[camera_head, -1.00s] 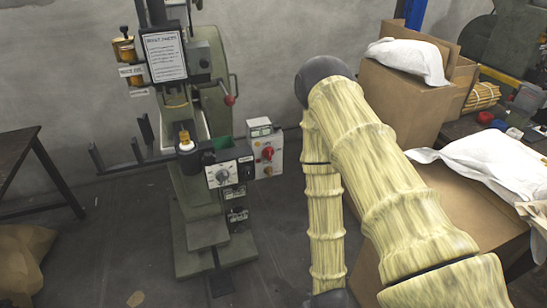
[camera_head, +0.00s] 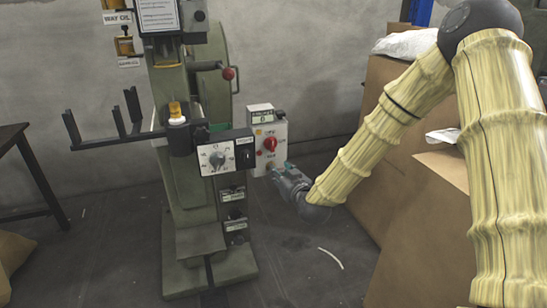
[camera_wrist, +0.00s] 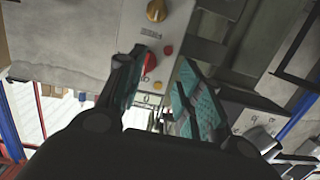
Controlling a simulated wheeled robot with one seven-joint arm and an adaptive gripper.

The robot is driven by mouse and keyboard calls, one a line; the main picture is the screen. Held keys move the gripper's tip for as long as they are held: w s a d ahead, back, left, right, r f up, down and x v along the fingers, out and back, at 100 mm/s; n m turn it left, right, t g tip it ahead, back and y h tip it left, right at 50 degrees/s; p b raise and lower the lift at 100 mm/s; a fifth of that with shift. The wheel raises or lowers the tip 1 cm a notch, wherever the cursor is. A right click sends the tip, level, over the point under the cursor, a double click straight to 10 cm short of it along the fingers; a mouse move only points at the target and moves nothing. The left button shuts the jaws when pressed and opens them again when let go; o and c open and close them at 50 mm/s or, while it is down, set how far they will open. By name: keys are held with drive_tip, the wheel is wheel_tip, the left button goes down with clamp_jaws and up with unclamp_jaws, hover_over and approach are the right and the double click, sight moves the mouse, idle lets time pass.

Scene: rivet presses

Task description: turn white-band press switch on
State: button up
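The green-grey press (camera_head: 190,200) stands left of centre in the head view. Its amber lamp (camera_head: 176,110) has a white band (camera_head: 177,121) at the base. On its right side is a pale switch box (camera_head: 258,130) with a red rotary knob (camera_head: 270,143). My gripper (camera_head: 283,174) is just below and right of this box, apart from the knob. In the wrist view my gripper (camera_wrist: 158,95) is open, with teal pads. A pale panel (camera_wrist: 175,25) there carries an orange knob (camera_wrist: 157,10) and a red control (camera_wrist: 150,63), partly behind the left finger.
A dial panel (camera_head: 222,156) sits left of the switch box. A red-ball lever (camera_head: 228,73) sticks out above. Cardboard boxes (camera_head: 385,80) stand at the right, beside my arm. A dark table (camera_head: 25,165) is at the left. The floor before the press is mostly clear.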

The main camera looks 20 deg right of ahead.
drive_tip(key=t+b, duration=0.2)
approach(273, 141)
drive_tip(key=shift+h, duration=0.3)
drive_tip(key=w, duration=0.3)
drive_tip(key=w+b, duration=0.1)
drive_tip(key=w, duration=0.5)
drive_tip(key=shift+w+a+r+b, duration=0.2)
drive_tip(key=shift+w+a+b, duration=0.1)
clamp_jaws()
